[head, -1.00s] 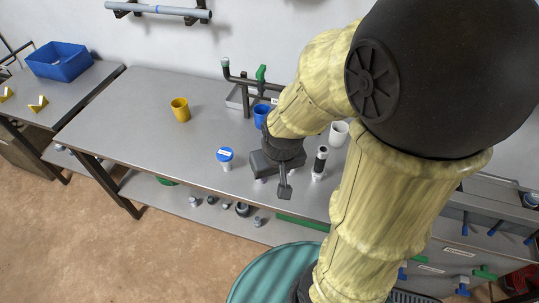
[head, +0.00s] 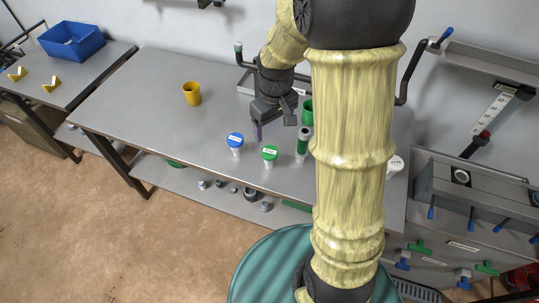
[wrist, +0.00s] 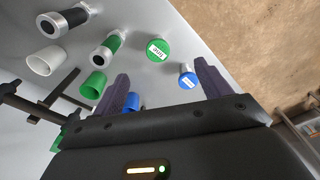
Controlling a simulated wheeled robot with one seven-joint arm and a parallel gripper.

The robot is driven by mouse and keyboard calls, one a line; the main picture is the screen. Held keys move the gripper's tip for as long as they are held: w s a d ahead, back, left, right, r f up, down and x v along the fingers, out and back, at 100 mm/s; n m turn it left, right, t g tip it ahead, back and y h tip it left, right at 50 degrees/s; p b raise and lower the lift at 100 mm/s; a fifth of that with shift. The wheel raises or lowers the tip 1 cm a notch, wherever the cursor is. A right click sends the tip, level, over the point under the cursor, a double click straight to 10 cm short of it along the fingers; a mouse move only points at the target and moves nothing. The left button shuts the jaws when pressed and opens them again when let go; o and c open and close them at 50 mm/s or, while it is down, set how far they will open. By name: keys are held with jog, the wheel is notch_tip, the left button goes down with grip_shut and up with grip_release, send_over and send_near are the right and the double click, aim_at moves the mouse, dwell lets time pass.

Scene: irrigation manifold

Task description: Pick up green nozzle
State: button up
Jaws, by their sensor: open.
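A green-banded cylinder with a dark top (head: 303,142), probably the green nozzle, stands upright on the grey bench. It also shows in the wrist view (wrist: 107,47), with a metal ring at its end. A green labelled round cap on a pale stem (head: 269,153) stands to its left; it is between the fingers' directions in the wrist view (wrist: 158,49). My gripper (head: 273,117) is open and empty above the bench, behind and left of the cylinder. Both fingers show apart in the wrist view (wrist: 162,88). The cylinder is outside them, to the left.
A blue labelled cap (head: 235,140) stands left of the green one. A green cup (head: 307,112) is behind the cylinder, and a yellow cup (head: 192,94) is farther left. The wrist view shows a white cup (wrist: 45,61) and a blue cup (wrist: 132,101).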

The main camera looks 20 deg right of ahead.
aim_at(270, 152)
jog(key=w+n, duration=0.1)
jog(key=w, duration=0.2)
jog(key=shift+w+a+f+g, duration=0.1)
jog(key=shift+f+g, duration=0.05)
jog(key=shift+g, duration=0.15)
notch_tip(270, 152, down, 12)
jog(key=shift+f+p, duration=0.15)
jog(key=shift+p, duration=0.7)
jog(key=shift+w+d+f+p, duration=0.15)
jog(key=shift+f+p, duration=0.25)
jog(key=shift+f, duration=0.9)
jog(key=shift+w+d+f+p, duration=0.1)
jog(key=shift+w+f+p, duration=0.2)
jog(key=shift+f, duration=0.95)
jog(key=shift+s, duration=0.1)
jog(key=c, duration=1.1)
